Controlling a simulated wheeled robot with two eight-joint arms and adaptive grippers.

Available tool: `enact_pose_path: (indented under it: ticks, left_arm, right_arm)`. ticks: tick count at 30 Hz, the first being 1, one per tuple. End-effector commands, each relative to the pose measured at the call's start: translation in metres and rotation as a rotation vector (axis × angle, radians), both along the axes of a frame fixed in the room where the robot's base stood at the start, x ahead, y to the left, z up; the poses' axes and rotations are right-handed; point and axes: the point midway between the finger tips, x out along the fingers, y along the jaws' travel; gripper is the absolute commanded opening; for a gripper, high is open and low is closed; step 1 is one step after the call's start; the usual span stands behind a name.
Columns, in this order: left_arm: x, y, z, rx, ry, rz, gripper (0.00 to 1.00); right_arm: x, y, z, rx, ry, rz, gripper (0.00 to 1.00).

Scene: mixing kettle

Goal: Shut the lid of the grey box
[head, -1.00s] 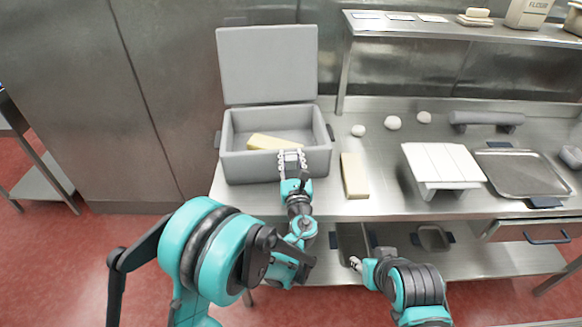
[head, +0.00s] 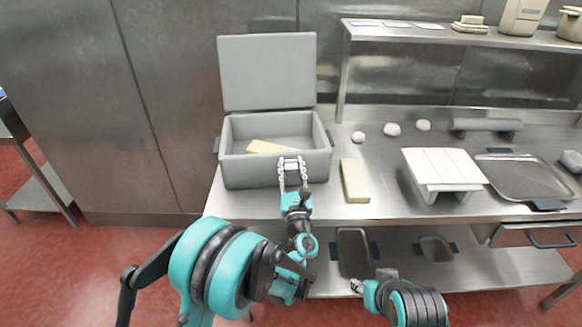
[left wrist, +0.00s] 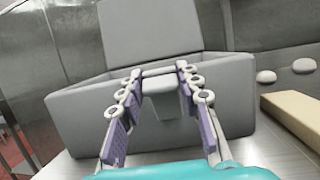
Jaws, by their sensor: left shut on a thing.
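The grey box (head: 255,172) stands on the left part of the steel table. Its lid (head: 267,72) is up, standing upright at the back edge, and shows behind the box in the left wrist view (left wrist: 148,30). A pale yellow block (head: 268,147) lies inside. My left gripper (head: 291,162) is at the box's front wall. In the left wrist view its two fingers lie either side of a grey tab (left wrist: 160,98) on that wall, closed on it; finger contact is partly hidden. My right gripper (head: 357,286) is low, in front of the lower shelf, too small to read.
A second yellow block (head: 355,180) lies right of the box. Several white dough balls (head: 392,129), a white board (head: 444,168) and a metal tray (head: 522,177) are further right. An upper shelf (head: 450,36) starts right of the lid. The space above the box is free.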

Motion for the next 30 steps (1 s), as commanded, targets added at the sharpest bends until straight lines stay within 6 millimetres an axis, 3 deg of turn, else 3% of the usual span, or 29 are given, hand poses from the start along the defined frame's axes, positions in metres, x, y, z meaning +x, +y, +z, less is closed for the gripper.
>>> enact_pose_path:
  ticks: [3, 30]
  left_arm:
    - [0.002, -0.001, -0.029, -0.006, 0.007, -0.007, 0.00]
    - [0.003, 0.000, -0.023, -0.009, 0.009, -0.005, 0.00]
  right_arm:
    - [0.000, 0.000, -0.018, 0.000, 0.000, 0.000, 0.40]
    - [0.000, 0.000, -0.013, 0.000, 0.000, 0.000, 0.40]
